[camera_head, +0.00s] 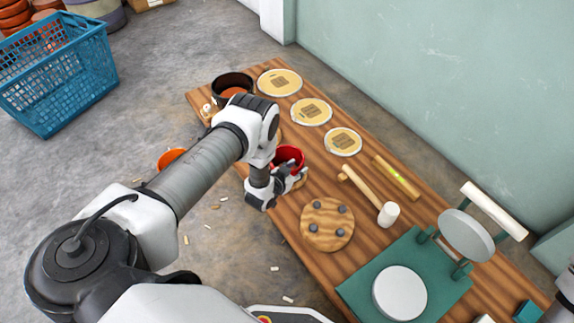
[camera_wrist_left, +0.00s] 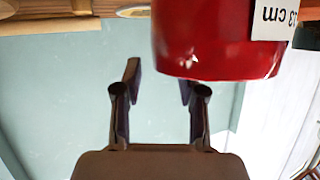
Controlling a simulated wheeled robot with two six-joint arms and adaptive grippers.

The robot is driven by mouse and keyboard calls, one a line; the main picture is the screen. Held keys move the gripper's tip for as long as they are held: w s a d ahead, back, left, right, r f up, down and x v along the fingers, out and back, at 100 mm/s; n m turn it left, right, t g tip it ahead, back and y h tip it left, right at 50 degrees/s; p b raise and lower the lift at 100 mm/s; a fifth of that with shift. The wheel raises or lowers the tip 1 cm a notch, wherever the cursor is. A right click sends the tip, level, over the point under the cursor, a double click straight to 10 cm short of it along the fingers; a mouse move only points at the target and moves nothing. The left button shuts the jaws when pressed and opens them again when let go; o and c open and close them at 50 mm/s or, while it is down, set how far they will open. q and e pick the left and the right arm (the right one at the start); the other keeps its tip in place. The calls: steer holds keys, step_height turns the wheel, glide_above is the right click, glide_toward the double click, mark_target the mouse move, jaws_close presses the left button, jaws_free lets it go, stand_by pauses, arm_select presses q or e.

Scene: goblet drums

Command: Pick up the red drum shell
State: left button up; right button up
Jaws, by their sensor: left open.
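The red drum shell (camera_head: 290,154) stands on the wooden bench (camera_head: 375,235), partly hidden behind my left gripper (camera_head: 284,186). My right gripper is not in view.
Three round drumheads (camera_head: 312,112) and a black-rimmed drum (camera_head: 232,82) lie towards the bench's far end. Nearer are a mallet (camera_head: 388,214), a round pegged board (camera_head: 327,224) and a green press stand (camera_head: 375,268). A blue basket (camera_head: 55,70) is on the floor.

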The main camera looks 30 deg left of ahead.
arm_select(q)
steer(key=shift+x, duration=1.2)
jaws_close()
steer(key=shift+r, duration=0.1)
